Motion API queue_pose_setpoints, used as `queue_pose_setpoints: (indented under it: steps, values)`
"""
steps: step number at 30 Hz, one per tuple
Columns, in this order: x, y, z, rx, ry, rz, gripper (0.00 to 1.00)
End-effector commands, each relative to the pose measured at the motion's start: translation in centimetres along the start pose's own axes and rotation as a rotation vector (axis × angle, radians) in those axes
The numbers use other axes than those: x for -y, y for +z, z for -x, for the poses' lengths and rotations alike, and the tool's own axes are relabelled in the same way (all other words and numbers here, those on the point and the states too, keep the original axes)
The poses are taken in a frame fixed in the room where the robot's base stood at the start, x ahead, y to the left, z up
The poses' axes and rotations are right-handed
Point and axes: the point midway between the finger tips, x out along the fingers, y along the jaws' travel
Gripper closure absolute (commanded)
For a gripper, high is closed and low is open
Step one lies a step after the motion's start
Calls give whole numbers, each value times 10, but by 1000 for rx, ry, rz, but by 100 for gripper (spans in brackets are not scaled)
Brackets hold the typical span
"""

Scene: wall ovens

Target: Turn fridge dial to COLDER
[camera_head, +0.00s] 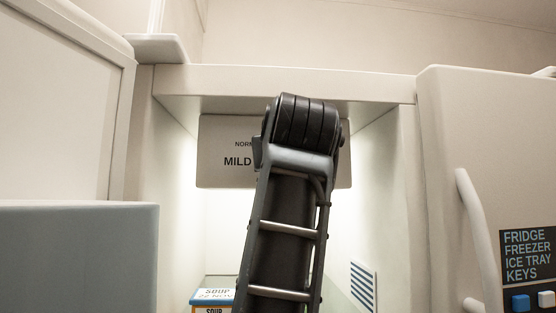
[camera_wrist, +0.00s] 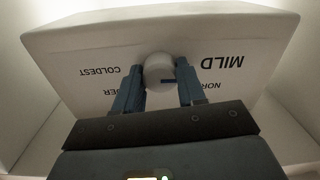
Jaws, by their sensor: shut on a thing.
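The fridge dial (camera_wrist: 158,70) is a round pale knob on a white panel (camera_wrist: 90,40). In the wrist view the lettering appears upside down: MILD and part of NORMAL on the right, COLDEST and a word ending in DER on the left. A short dark blue mark shows at the knob's lower right, toward the MILD and NORMAL side. My gripper (camera_wrist: 159,86) has its blue fingers on either side of the knob, shut on it. In the head view the panel (camera_head: 222,165) hangs under the compartment's top edge; my arm hides the knob and COLDER.
A lit white compartment surrounds the panel, with side walls close by. A vent (camera_head: 363,286) is on the right wall. A fridge door with handle (camera_head: 475,235) and a label sign (camera_head: 528,256) is at right.

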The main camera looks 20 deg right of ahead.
Motion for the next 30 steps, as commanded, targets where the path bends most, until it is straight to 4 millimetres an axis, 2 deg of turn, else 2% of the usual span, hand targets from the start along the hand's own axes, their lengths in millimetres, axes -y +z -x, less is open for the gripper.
queue_pose_setpoints:
  steps: [8, 14, 30]
  values:
    - [0, 0, 0, -1, -1, -29, 91]
    - [1, 1, 0, -2, -1, -126, 91]
    - [1, 2, 0, -13, 0, -615, 91]
